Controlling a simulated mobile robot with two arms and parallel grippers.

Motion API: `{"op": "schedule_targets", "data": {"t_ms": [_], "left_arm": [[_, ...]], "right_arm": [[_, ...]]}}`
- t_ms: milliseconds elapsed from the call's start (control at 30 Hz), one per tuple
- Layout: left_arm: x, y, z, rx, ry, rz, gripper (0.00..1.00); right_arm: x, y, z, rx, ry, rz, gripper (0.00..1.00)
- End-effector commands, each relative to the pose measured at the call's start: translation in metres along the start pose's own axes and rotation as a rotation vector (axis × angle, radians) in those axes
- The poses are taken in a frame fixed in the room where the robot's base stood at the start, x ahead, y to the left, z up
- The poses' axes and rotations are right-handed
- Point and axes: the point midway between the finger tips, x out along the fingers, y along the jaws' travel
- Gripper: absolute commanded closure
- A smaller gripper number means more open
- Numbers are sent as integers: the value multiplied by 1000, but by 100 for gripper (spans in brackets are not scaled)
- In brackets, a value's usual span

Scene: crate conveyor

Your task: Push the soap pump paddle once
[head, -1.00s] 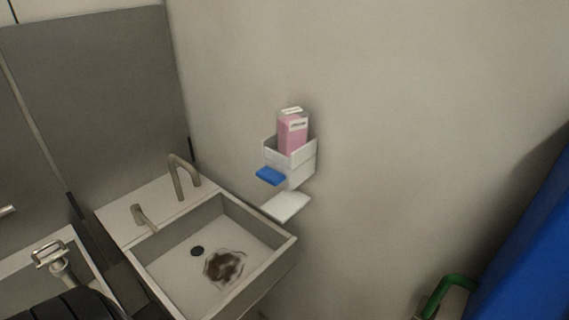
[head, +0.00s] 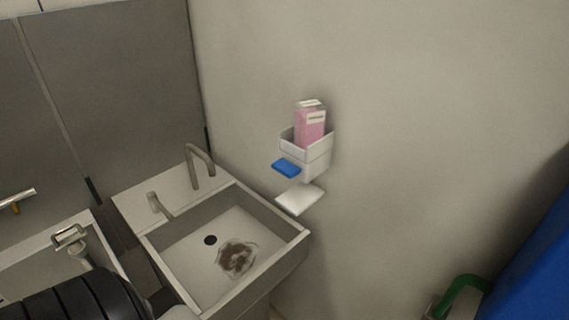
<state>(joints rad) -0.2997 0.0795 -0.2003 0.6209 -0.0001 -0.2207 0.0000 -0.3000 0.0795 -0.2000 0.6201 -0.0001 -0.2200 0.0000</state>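The soap dispenser (head: 318,162) is a white open-topped holder on the wall, right of the sink. A pink soap pack (head: 311,128) with white labels stands in it. The blue paddle (head: 286,168) sticks out at its lower left front. A white drip tray (head: 300,198) sits below it. Nothing touches the paddle. A dark ribbed arm part of mine shows at the bottom left. Neither of my gripper's fingertips can be made out in the head view.
A sink (head: 190,275) with a tap (head: 201,166) and a brown stain (head: 237,258) stands left of the dispenser. A blue object (head: 540,265) and a green bent handle (head: 462,284) are at the right. The wall between is bare.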

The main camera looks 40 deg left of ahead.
Motion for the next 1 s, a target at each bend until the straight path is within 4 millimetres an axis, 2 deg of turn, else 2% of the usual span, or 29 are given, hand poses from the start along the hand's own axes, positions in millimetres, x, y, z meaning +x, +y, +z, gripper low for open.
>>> {"op": "schedule_targets", "data": {"t_ms": [33, 133, 1000], "left_arm": [[0, 0, 0, 0, 0, 0, 86], [0, 0, 0, 0, 0, 0, 100], [0, 0, 0, 0, 0, 0, 100]], "right_arm": [[0, 0, 0, 0, 0, 0, 57], [0, 0, 0, 0, 0, 0, 57], [0, 0, 0, 0, 0, 0, 57]]}}
